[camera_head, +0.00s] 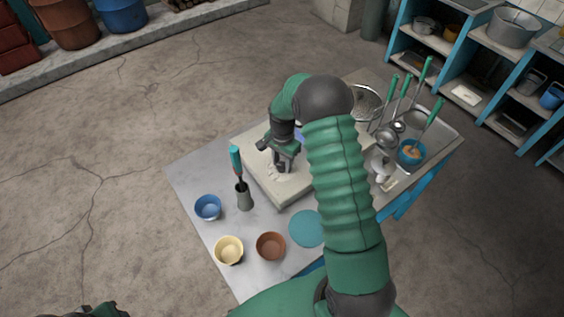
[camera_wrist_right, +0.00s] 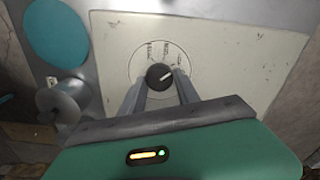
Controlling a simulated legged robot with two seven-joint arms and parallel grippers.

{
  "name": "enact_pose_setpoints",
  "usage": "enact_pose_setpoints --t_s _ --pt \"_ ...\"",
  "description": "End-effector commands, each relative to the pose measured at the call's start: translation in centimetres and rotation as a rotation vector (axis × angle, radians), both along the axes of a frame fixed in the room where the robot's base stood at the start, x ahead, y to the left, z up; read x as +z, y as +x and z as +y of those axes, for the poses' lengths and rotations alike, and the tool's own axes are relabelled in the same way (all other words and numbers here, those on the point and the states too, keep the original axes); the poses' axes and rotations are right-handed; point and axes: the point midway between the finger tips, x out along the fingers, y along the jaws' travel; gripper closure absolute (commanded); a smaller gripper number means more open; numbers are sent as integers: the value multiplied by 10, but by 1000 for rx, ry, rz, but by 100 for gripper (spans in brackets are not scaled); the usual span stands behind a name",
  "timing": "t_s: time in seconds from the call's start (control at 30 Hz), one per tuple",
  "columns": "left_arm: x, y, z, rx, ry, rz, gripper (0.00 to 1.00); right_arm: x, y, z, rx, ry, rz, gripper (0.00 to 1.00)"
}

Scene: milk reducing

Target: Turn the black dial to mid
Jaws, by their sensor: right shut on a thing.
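The black dial (camera_wrist_right: 159,76) sits in a pale round plate with small printed labels on a cream panel, and shows in the right wrist view. Its white pointer line slants toward the upper right. My right gripper (camera_wrist_right: 160,82) has its two fingers on either side of the dial, shut on it. In the head view the right gripper (camera_head: 284,161) reaches down onto the cream panel (camera_head: 283,202), and the dial is hidden there by the gripper. My left gripper is not in view; only a bit of green and black shows at the bottom left edge.
A blue bowl (camera_head: 208,207), a yellow bowl (camera_head: 229,250), a brown bowl (camera_head: 271,246) and a teal disc (camera_head: 307,229) lie on the grey table (camera_head: 190,180). Several green-handled utensils stand at the right.

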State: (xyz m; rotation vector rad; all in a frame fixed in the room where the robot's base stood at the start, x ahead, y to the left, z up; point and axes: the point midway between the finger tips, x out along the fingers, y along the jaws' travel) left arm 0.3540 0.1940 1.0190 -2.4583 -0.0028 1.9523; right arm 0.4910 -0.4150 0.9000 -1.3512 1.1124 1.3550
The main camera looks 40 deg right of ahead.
Motion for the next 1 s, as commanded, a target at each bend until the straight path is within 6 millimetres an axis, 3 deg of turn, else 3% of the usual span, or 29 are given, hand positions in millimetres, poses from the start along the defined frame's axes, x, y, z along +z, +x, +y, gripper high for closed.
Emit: enact_pose_setpoints --t_s 0.37,1.0 --pt "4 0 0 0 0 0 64 2 2 3 136 5 -3 100" --pt "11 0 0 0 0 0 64 2 2 3 600 5 -3 100"
